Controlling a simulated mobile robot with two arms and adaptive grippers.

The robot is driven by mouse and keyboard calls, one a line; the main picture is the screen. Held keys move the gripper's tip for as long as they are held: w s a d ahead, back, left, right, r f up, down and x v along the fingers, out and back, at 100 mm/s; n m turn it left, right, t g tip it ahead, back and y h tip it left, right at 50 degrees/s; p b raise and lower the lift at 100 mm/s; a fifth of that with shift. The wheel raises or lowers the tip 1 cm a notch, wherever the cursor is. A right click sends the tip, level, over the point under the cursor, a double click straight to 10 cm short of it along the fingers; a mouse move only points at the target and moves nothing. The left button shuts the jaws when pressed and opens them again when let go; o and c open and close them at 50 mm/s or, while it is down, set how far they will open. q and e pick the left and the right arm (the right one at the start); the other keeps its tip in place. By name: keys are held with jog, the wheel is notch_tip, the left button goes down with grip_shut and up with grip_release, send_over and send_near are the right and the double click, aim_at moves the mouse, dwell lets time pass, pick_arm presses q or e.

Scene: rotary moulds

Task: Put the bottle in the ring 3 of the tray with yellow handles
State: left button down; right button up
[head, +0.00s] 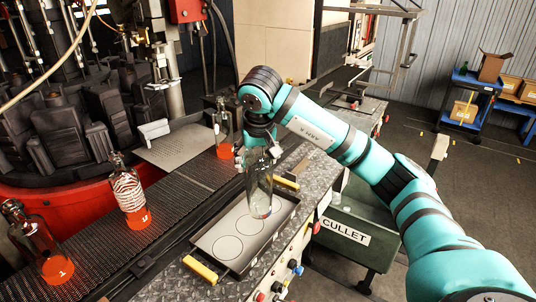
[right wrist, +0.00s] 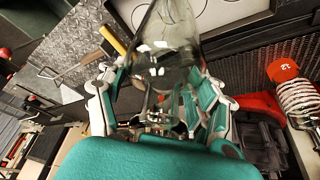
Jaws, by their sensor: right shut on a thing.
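The clear glass bottle (head: 259,182) hangs upright in my right gripper (head: 258,142), above the far end of the tray (head: 274,222). In the right wrist view, the two fingers of my right gripper (right wrist: 158,82) close on the glass bottle (right wrist: 165,35). The tray is dark-rimmed with a pale floor, a near yellow handle (head: 201,270) and a far yellow handle (head: 286,183). Two drawn rings show clearly, the near ring (head: 228,247) and the middle ring (head: 250,225). The bottle's base overlaps the far ring area; I cannot tell whether it touches the floor. My left gripper is out of view.
Bottles with orange lower parts, such as a white-wrapped bottle (head: 130,192) and a dark bottle (head: 40,245), stand on the conveyor (head: 175,207) left of the tray. Another bottle (head: 223,130) stands behind. A green cullet bin (head: 350,222) is at the right, below the metal bench.

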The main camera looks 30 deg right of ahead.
jog(key=w+d+f+p, duration=0.3)
jog(key=w+d+f, duration=0.1)
jog(key=w+d, duration=0.1)
jog(key=shift+d, duration=0.75)
jog(key=shift+f, duration=0.15)
jog(key=o, duration=1.8)
jog(key=shift+c, duration=0.2)
jog(key=b+v, duration=0.1)
jog(key=v, duration=1.1)
jog(key=shift+b, duration=0.4)
